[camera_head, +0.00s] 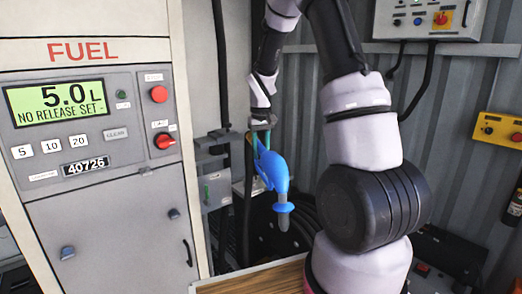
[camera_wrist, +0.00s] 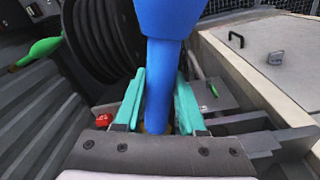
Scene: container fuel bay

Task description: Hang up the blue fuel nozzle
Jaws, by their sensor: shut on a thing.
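The blue fuel nozzle (camera_head: 272,172) hangs in mid-air right of the fuel dispenser in the head view, its grey spout (camera_head: 283,220) pointing down. My gripper (camera_head: 262,140) is shut on it from above. In the wrist view the blue nozzle (camera_wrist: 160,85) runs between the two teal fingers of my gripper (camera_wrist: 159,100), which press on its sides. A grey bracket or box (camera_head: 214,188) is on the dispenser's right side, left of the nozzle and apart from it. I cannot tell whether it is a nozzle holder.
The fuel dispenser (camera_head: 95,130) reads 5.0 L and NO RELEASE SET. A green nozzle (camera_wrist: 40,50) and a black hose reel (camera_wrist: 103,40) show in the wrist view. A wooden top (camera_head: 255,279) lies below. Control boxes (camera_head: 430,18) hang on the corrugated wall.

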